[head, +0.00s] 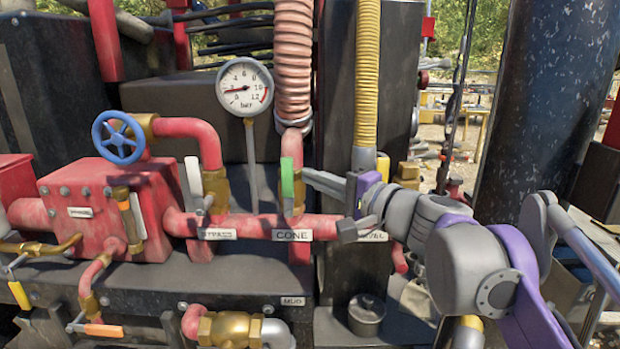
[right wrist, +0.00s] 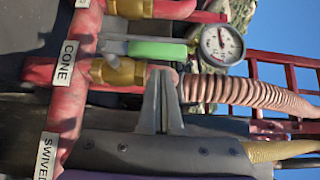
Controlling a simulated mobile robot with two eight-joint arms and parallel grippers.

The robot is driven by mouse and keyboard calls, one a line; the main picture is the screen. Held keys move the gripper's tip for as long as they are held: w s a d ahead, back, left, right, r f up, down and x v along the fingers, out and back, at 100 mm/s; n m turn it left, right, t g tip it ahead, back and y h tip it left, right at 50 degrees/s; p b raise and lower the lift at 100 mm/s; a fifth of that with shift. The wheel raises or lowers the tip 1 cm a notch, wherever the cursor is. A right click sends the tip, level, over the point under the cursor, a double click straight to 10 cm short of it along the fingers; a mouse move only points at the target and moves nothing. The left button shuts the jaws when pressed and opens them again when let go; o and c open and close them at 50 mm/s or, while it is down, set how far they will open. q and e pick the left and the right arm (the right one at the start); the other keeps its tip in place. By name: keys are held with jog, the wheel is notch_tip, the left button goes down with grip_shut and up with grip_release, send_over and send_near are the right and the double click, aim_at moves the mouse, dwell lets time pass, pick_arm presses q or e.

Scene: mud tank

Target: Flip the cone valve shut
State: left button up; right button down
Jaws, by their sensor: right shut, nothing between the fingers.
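The cone valve has a green handle (head: 287,178) that stands upright above the red pipe, over the white "CONE" label (head: 291,235). In the right wrist view, which is turned sideways, the green handle (right wrist: 160,52) points right from its brass valve body (right wrist: 118,71). My right gripper (head: 309,178) is just right of the handle, its fingers pointing left at it. In the right wrist view the fingertips (right wrist: 160,75) are together and empty, close to the handle's side. I cannot tell whether they touch it. My left gripper is not in view.
The bypass valve's white handle (head: 194,178) stands left of the cone valve. A pressure gauge (head: 244,88) is above, on a thin stem. A ribbed pink hose (head: 294,65) rises behind the cone valve, and a yellow hose (head: 367,75) stands to its right.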

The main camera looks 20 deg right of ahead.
jog(key=shift+w+a, duration=0.1)
jog(key=shift+a, duration=0.4)
